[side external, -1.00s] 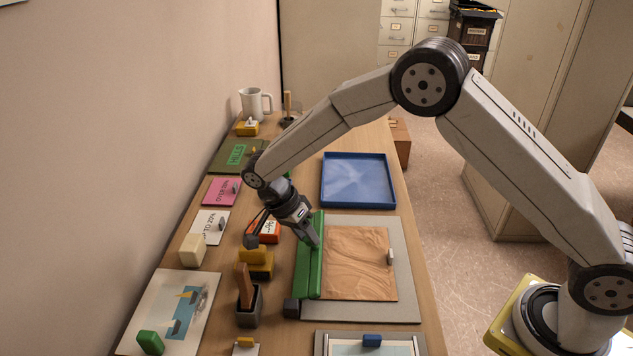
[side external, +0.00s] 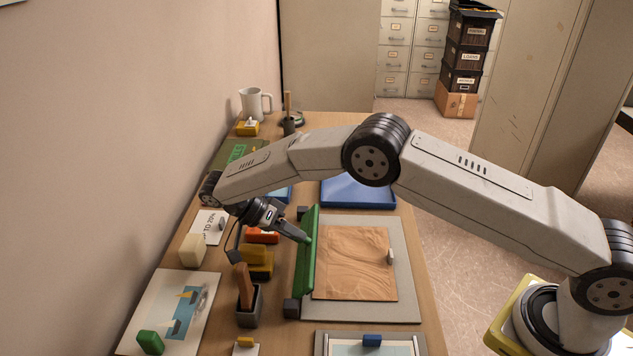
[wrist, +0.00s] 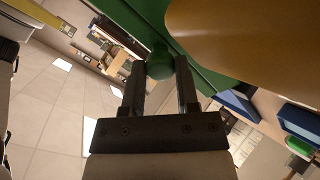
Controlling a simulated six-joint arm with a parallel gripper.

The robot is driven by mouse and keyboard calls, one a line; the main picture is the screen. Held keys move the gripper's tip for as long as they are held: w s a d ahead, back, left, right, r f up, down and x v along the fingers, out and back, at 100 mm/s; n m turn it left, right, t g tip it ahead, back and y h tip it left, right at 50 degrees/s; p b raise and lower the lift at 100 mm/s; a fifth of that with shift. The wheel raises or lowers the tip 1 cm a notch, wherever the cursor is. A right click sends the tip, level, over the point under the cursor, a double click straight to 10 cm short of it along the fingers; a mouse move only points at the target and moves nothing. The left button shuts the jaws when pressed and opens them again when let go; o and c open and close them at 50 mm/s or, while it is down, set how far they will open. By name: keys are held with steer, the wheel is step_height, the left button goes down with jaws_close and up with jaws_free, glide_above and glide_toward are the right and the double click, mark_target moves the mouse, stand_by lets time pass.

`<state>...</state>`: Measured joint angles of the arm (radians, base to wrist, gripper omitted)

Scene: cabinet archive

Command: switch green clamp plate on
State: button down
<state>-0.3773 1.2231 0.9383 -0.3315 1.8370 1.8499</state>
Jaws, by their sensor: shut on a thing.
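The green clamp plate (side external: 307,271) runs along the left edge of the grey board (side external: 408,275), between two dark end blocks. It stands tilted up, its face turned towards the brown wood-grained sheet (side external: 352,265). My gripper (side external: 303,238) reaches it from the left, pointing right and slightly down. In the wrist view my gripper (wrist: 160,80) has its two fingers closed on the plate's round green knob (wrist: 159,62). The green plate (wrist: 205,75) fills the area behind the knob. The knob's far side is hidden.
A blue tray (side external: 358,194) lies behind the board, partly covered by my arm. To the left stand a yellow block (side external: 257,262), an orange-red item (side external: 262,236), a dark holder with a wooden handle (side external: 248,306) and a cream block (side external: 192,250). A framed panel (side external: 370,347) lies in front.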

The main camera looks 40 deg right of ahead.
stand_by(0.5)
steer(key=shift+c, duration=1.8)
jaws_free()
steer(key=shift+r, duration=0.1)
steer(key=shift+r, duration=1.65)
steer(key=s+d+r, duration=0.3)
steer(key=s+r, duration=0.6)
steer(key=s, duration=0.4)
steer(key=shift+s+r, duration=0.3)
steer(key=shift+s, duration=0.05)
